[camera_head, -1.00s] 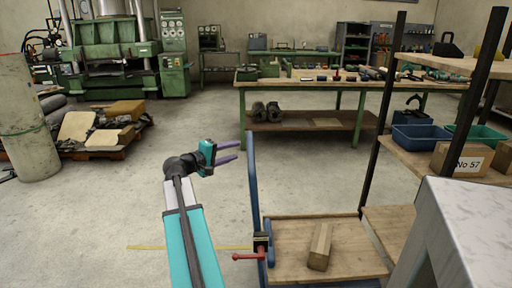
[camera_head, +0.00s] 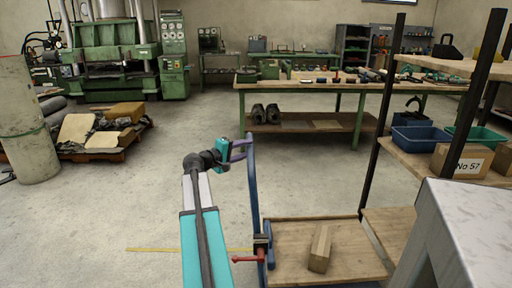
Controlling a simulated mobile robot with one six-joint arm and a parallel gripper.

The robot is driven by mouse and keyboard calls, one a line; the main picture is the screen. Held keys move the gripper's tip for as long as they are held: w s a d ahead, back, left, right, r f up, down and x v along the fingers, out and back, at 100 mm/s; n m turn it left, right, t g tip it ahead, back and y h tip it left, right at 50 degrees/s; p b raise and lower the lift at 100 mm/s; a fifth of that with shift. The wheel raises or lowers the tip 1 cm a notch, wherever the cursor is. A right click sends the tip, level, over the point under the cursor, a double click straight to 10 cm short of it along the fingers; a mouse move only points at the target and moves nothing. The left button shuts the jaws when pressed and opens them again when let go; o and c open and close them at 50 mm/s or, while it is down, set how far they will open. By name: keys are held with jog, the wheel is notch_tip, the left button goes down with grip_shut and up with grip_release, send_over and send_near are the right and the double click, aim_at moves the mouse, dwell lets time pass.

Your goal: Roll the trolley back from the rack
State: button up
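The trolley has a wooden deck (camera_head: 345,240) and an upright blue tube handle (camera_head: 254,190) at its left end. It stands at the lower right, close against the rack. A wood block (camera_head: 320,249) lies on the deck, and a clamp with a red screw (camera_head: 256,257) sits at the foot of the handle. The rack (camera_head: 373,130) has black posts and wooden shelves. My gripper (camera_head: 240,150) is at the upper part of the handle, its two purple fingers spread apart and their tips reaching the tube. Whether they straddle it I cannot tell.
The rack holds blue and green bins (camera_head: 421,138) and a box marked No 57 (camera_head: 462,161). A grey-topped surface (camera_head: 465,215) fills the lower right corner. A green workbench (camera_head: 300,89) stands behind. A yellow line (camera_head: 180,249) crosses the floor; the floor to the left is open.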

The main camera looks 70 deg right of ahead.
jog(key=r+x, duration=0.1)
jog(key=x, duration=0.5)
jog(key=shift+d+f, duration=0.15)
jog(key=shift+f, duration=0.35)
jog(key=shift+s, duration=0.1)
jog(key=shift+c, duration=0.4)
